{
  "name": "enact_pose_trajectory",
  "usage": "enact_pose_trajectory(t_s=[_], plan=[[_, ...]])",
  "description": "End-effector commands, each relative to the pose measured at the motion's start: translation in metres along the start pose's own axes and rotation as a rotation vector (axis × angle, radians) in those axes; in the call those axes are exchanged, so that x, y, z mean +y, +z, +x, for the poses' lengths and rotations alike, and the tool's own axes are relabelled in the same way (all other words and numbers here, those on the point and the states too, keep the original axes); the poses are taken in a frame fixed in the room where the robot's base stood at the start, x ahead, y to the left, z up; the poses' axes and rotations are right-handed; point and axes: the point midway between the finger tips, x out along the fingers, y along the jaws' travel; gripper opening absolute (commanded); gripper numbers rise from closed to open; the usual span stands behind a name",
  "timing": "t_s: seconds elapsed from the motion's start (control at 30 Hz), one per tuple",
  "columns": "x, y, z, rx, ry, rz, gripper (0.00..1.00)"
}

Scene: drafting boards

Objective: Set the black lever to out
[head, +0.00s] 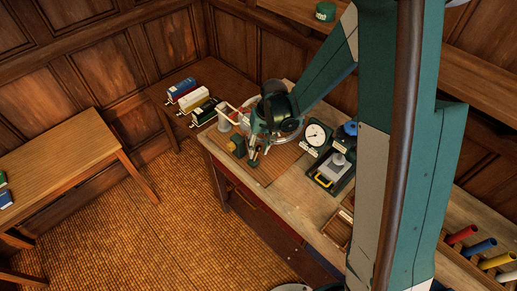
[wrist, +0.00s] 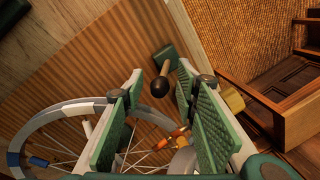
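The black lever (wrist: 160,86) has a round black knob on a short pale stem, rising from a dark green base (wrist: 168,55) on the wooden board. It shows in the wrist view, with the knob between the tips of my gripper (wrist: 160,76). The two green-padded fingers stand apart, one on each side, with gaps visible; no contact is clear. In the head view my gripper (head: 256,160) points down over the front left of the workbench, and I cannot pick out the lever there. No label for the lever's positions is legible.
A spoked wheel (wrist: 60,112) lies close under the left finger. A yellow part (wrist: 233,100) is beside the right finger. The bench edge drops to the floor (head: 130,225).

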Motion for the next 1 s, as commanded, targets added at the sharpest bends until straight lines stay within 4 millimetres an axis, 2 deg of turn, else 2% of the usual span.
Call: enact_pose_trajectory(t_s=[0.03, 0.27, 0.67, 1.0], plan=[[0.0000, 0.0000, 0.0000, 0.000, 0.000, 0.000, 0.30], [-0.0001, -0.0001, -0.0001, 0.000, 0.000, 0.000, 0.00], [-0.0015, 0.0009, 0.0000, 0.012, 0.020, -0.003, 0.00], [-0.0095, 0.0054, -0.0005, 0.075, 0.114, -0.016, 0.00]])
